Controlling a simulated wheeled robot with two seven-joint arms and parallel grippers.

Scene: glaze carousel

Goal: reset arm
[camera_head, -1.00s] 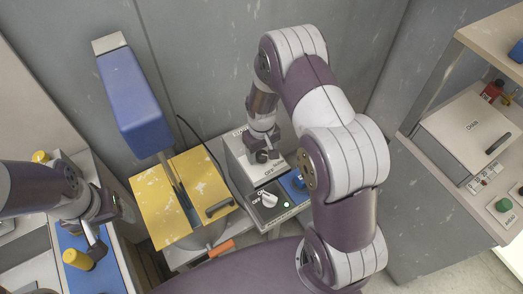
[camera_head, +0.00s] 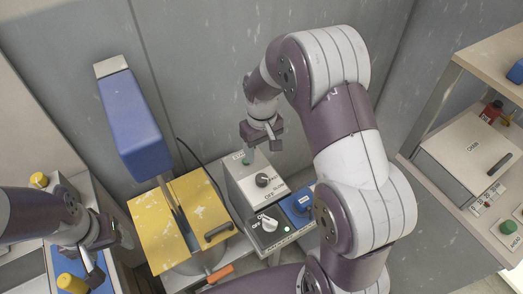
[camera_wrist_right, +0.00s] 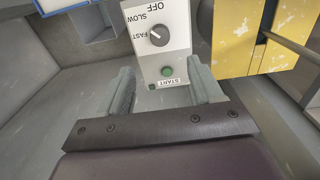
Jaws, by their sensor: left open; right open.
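My right gripper (camera_head: 262,140) is open and empty above the back end of a grey control box (camera_head: 240,178). The right wrist view shows its two fingers (camera_wrist_right: 165,90) apart, with the box face (camera_wrist_right: 178,25) beyond them. A green START button (camera_wrist_right: 167,71) and a black OFF/SLOW/FAST knob (camera_wrist_right: 159,36) are on the box; the knob points toward FAST. The knob also shows in the head view (camera_head: 263,180). My left gripper (camera_head: 100,262) is open at the left, close to a yellow cylinder (camera_head: 72,284) on a blue surface; whether they touch is unclear.
A yellow-lidded container (camera_head: 160,225) with a blue column (camera_head: 133,120) stands left of the box. A white ON/OFF switch (camera_head: 267,223) and a blue item (camera_head: 300,203) are in front of the box. An orange handle (camera_head: 220,273) lies low. A shelf with an oven (camera_head: 465,155) stands right.

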